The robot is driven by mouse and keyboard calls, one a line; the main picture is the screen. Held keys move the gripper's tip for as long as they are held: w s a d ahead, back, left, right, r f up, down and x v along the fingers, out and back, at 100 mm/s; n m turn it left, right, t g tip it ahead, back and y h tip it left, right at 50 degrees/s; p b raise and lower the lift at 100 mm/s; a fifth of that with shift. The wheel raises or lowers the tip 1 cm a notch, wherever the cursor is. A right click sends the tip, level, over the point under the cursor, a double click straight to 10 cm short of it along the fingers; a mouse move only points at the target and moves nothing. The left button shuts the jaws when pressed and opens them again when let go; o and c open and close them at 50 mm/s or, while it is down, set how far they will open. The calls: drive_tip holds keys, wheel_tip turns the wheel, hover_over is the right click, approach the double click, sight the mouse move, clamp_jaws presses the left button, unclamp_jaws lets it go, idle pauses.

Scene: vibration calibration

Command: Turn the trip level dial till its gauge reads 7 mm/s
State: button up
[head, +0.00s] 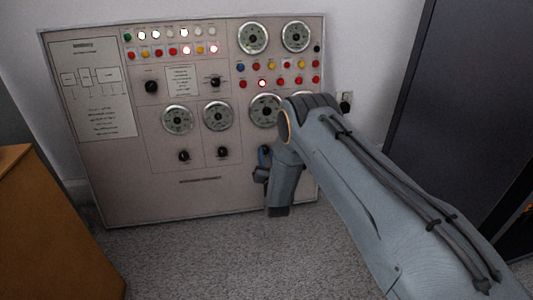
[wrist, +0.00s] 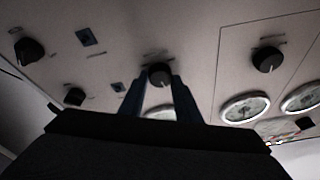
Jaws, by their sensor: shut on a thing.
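A black dial (wrist: 159,70) with a pale pointer mark sits between my fingertips in the wrist view. My gripper (wrist: 160,82) is shut on it, one blue finger on each side. In the head view my gripper (head: 264,158) is at the lower right section of the panel, and my arm and gripper hide the dial there. A round gauge (head: 264,110) above it is partly covered by my arm. A sliver of a gauge (wrist: 158,113) shows between my fingers in the wrist view. The dial's label and the gauge's reading are too small and dark to tell.
The upright panel (head: 120,190) carries other dials, such as one at lower middle (head: 222,152), several gauges (head: 218,116) and rows of lamps. A dark cabinet (head: 440,90) stands right, a wooden cabinet (head: 50,225) left. Carpet (head: 220,255) in front is clear.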

drive_tip(key=m, duration=0.2)
drive_tip(key=m+h+p, duration=0.1)
drive_tip(key=m, duration=0.1)
drive_tip(key=m+h+p, duration=0.1)
drive_tip(key=shift+s+a+m, duration=0.15)
drive_tip(key=shift+a+m, duration=0.1)
drive_tip(key=shift+m, duration=0.15)
drive_tip(key=shift+a+m+g+h+p, duration=0.1)
drive_tip(key=shift+m+g+h+p, duration=0.5)
drive_tip(key=shift+m, duration=1.3)
drive_tip(key=shift+h, duration=0.3)
drive_tip(key=o, duration=1)
drive_tip(key=shift+o, duration=0.2)
drive_tip(key=shift+p, duration=0.3)
drive_tip(key=s+p, duration=0.3)
drive_tip(key=s, duration=0.4)
drive_tip(key=shift+s+d, duration=0.2)
drive_tip(key=shift+s, duration=0.15)
